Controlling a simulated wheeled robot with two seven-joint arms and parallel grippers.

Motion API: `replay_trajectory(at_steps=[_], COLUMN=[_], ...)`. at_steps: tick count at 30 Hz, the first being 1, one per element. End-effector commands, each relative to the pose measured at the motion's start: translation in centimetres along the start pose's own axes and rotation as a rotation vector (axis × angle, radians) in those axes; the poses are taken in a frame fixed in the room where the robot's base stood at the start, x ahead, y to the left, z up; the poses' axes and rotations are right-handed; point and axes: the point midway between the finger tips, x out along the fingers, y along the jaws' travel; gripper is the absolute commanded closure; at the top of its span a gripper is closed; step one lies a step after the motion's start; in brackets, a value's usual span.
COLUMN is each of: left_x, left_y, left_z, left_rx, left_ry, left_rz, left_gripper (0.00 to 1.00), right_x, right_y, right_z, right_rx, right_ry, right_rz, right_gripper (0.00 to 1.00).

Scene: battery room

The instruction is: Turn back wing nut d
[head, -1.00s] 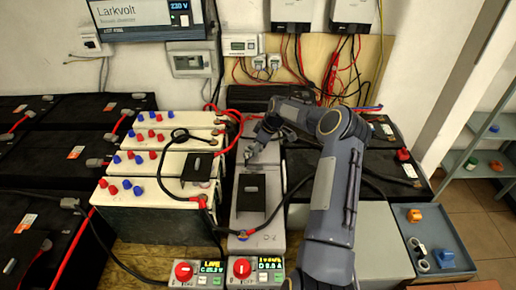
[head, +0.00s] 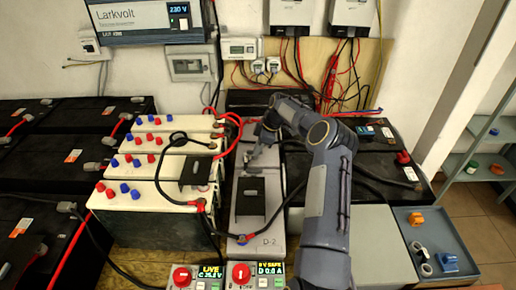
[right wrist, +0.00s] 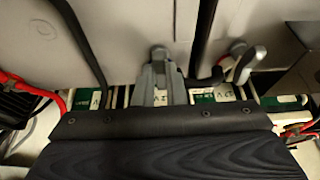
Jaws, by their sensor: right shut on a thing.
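My right gripper (head: 254,163) is over the far part of the pale grey battery marked D-2 (head: 242,246), in the middle of the head view. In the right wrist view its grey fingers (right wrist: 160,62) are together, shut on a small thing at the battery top. That thing is mostly hidden by the fingers; it appears to be wing nut d, but its wings cannot be made out. My left gripper is not in view.
A black bracket (head: 250,198) stands on the grey battery, close in front of the gripper. White batteries (head: 150,200) with blue and red caps stand to the left. Black cables run close by. A blue-grey tray (head: 425,230) with small parts lies at the right.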

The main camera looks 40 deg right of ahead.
Motion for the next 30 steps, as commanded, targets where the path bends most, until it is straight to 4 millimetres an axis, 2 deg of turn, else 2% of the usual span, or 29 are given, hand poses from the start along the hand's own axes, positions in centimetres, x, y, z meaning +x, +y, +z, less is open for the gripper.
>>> replay_trajectory(at_steps=[5, 6, 10, 20, 23, 30], left_x=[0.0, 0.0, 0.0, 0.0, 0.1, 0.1], left_y=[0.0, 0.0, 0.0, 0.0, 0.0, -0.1], left_z=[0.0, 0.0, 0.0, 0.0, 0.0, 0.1], left_rx=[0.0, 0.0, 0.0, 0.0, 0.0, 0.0], left_ry=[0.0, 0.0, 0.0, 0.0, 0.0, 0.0], left_rz=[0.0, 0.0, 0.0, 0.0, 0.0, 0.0], left_gripper=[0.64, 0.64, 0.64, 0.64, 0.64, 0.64], right_x=[-0.1, -0.1, -0.1, -0.4, -1.5, -5.7], right_y=[0.1, 0.1, 0.0, 0.1, 0.1, 0.1], right_z=[0.1, 0.1, 0.1, 0.0, 0.1, 0.1], right_rx=[-0.002, -0.002, -0.001, 0.0, 0.0, 0.001], right_ry=[-0.003, -0.003, -0.002, -0.001, -0.001, -0.002], right_rz=[0.002, 0.002, 0.002, 0.002, 0.003, 0.005], right_gripper=[1.0, 0.84, 0.67, 0.67, 0.67, 0.67])
